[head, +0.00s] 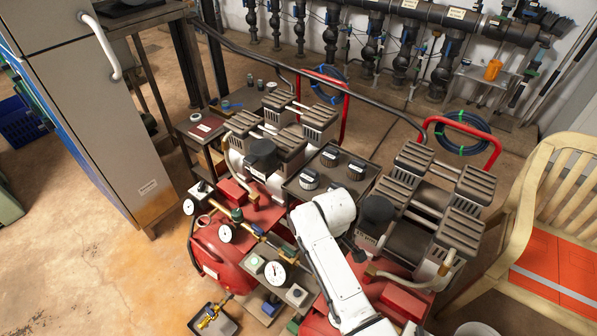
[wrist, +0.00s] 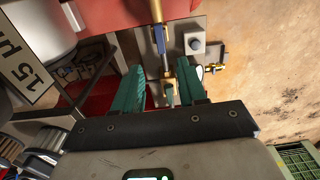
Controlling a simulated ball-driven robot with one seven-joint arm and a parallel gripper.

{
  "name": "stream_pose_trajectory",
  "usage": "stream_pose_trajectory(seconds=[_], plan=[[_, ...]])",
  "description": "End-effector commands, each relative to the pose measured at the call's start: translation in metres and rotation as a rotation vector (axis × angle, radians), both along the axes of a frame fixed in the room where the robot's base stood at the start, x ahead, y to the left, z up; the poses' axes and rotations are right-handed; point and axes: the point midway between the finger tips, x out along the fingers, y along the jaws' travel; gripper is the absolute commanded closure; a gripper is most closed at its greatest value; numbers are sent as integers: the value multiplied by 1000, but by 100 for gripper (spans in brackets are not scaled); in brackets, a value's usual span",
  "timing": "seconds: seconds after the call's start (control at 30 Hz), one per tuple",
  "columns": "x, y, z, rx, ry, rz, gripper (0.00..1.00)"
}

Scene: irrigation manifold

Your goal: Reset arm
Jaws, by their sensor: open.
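My gripper (wrist: 161,74) shows in the wrist view with its two teal fingers apart and nothing held between them. Beyond the fingers, and partly seen through the gap, is a brass fitting with a blue lever (wrist: 159,40). I cannot tell whether the fingers touch anything. In the head view my white arm (head: 325,250) reaches up from the bottom edge over the compressor unit and bends at its top. My gripper cannot be made out there.
A red compressor tank (head: 222,252) with gauges and brass piping stands left of my arm. Black finned compressor heads (head: 455,215) stand to the right. A wooden chair (head: 545,180) is at far right, a grey cabinet (head: 100,110) at left.

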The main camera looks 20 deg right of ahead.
Motion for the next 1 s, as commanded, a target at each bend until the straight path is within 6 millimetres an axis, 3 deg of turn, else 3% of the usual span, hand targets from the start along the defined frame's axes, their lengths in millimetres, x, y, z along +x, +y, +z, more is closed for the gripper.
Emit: stream_pose_trajectory(seconds=[0.17, 0.33, 0.6, 0.8, 1.0], plan=[[-3, -1, -1, 1, -1, -7, 58], [-35, -15, -8, -1, -7, -79, 58], [-142, -49, -5, -1, -38, -320, 58], [-225, -66, 20, 3, -64, -502, 58], [-282, -73, 49, 9, -83, -630, 58]])
